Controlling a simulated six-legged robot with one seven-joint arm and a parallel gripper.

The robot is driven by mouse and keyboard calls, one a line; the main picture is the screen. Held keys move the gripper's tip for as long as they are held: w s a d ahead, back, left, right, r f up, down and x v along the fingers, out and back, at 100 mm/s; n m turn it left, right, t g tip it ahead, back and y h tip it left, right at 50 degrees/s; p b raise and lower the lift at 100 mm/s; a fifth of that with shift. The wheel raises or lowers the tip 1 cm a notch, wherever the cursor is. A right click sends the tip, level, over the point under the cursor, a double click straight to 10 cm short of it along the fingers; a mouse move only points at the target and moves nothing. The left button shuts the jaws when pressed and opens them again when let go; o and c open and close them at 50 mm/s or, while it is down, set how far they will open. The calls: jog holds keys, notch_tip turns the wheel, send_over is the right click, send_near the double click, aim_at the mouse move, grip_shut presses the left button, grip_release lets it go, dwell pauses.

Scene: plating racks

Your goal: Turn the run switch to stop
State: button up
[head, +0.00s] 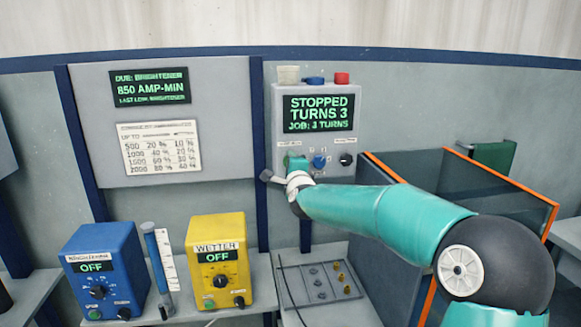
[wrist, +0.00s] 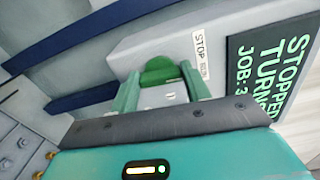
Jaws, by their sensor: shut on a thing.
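The control box (head: 277,122) hangs on the wall at centre; its display (head: 318,112) reads "STOPPED TURNS 3, JOB: 3 TURNS". The run switch is a green knob (wrist: 160,70) on the box face. A white label (wrist: 201,56) beside it reads "STOP" and a second, blurred word. My gripper (wrist: 162,88) is shut on the green knob, one finger on each side. In the head view my gripper (head: 298,172) is at the lower left of the box and mostly hides the knob. The knob's exact pointing direction cannot be told.
A blue knob (head: 319,161) and a black knob (head: 346,159) sit right of the switch. An orange-edged dark tank (head: 470,185) stands right. A blue brightener unit (head: 98,250), a yellow wetter unit (head: 231,235), both reading OFF, and a grey plate (head: 310,290) lie below.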

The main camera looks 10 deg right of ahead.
jog(key=n, duration=0.8)
jog(key=shift+f, duration=0.15)
dwell(0.4)
jog(key=o, duration=1)
jog(key=shift+s, duration=0.1)
jog(key=s, duration=1.3)
jog(key=shift+s, duration=0.3)
jog(key=shift+s+n, duration=0.1)
jog(key=shift+n, duration=0.2)
